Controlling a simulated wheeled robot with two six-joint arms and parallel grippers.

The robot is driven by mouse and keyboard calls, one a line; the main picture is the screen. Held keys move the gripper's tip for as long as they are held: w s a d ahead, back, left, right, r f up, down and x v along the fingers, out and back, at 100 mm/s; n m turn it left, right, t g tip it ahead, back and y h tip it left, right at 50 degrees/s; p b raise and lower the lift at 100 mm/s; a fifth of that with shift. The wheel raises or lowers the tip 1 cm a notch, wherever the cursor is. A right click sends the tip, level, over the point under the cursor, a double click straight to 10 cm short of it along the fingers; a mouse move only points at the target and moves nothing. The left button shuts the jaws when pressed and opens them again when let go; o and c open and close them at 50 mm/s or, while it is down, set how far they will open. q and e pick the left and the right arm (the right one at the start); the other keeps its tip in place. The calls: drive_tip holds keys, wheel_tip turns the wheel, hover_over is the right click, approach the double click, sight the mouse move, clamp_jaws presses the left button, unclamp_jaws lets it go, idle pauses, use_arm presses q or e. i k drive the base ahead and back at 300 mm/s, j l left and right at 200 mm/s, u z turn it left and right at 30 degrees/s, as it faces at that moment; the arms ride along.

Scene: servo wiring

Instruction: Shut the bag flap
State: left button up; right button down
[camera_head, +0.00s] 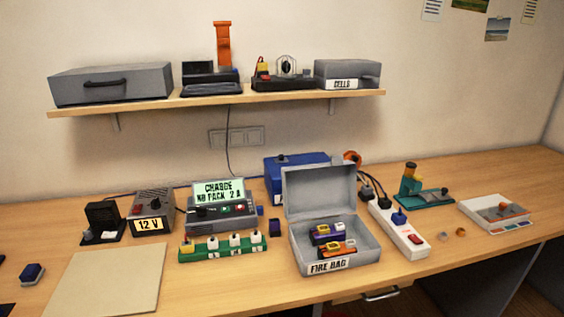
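The fire bag (300,255) is a grey box with a "FIRE BAG" label on its front, standing on the desk right of the middle. Its flap (321,190) is open, standing up at the back of the box. Inside lie a purple pack (325,236) and an orange pack (337,250), both with yellow parts. Neither my left nor my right gripper is in view.
A charger with a lit screen (219,191) stands left of the bag, behind a green strip (222,248). A white power strip (397,230) stands close on the right. A shelf (225,99) hangs above. A beige mat (105,280) lies front left.

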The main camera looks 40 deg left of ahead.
sight(310, 192)
drive_tip(key=u, duration=1)
drive_tip(key=l+z, duration=0.25)
